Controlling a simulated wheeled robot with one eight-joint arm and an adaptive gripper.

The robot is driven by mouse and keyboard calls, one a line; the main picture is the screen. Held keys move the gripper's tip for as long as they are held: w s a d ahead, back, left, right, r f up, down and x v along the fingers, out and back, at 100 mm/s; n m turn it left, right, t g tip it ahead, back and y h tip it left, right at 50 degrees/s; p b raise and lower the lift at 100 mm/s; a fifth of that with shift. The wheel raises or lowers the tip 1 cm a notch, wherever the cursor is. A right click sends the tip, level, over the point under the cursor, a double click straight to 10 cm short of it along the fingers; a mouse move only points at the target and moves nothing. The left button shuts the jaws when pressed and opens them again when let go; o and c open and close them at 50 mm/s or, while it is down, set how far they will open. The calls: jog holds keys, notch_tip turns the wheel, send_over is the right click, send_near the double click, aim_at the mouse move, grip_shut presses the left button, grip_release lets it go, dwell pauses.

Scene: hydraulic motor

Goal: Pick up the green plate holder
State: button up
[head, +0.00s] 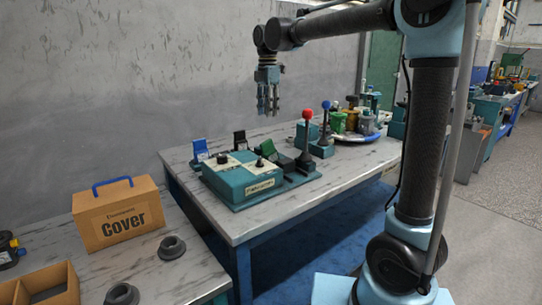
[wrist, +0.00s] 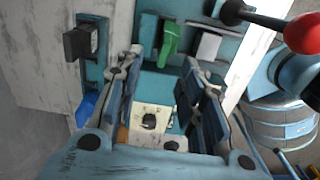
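The green plate holder (head: 266,148) stands on the workbench behind the teal control box, between a black holder and a dark unit. In the wrist view the green plate holder (wrist: 170,44) shows above the gap between the fingers, near the top of the picture. My gripper (head: 268,112) hangs above the workbench, pointing down, clear of the holder. In the wrist view my gripper (wrist: 160,72) has its two fingers spread apart with nothing between them.
A blue holder (head: 200,149) and a black holder (head: 240,140) stand left of the green one. The teal control box (head: 245,178) is in front. A red-knobbed lever (head: 307,115) and a blue-knobbed lever (head: 326,105) rise to the right. A Cover box (head: 118,213) stands on the nearer table.

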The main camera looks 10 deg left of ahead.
aim_at(270, 139)
jog(key=f, duration=0.7)
jog(key=shift+w+d+f, duration=0.1)
jog(key=shift+d+f, duration=0.05)
jog(key=shift+d, duration=0.1)
jog(key=shift+s+d+f, duration=0.1)
jog(key=shift+s+f, duration=0.1)
jog(key=shift+f, duration=1.2)
jog(key=shift+s+d+f, duration=0.1)
jog(key=shift+s+f, duration=0.05)
jog(key=shift+f, duration=1.2)
jog(key=shift+c, duration=0.2)
grip_shut()
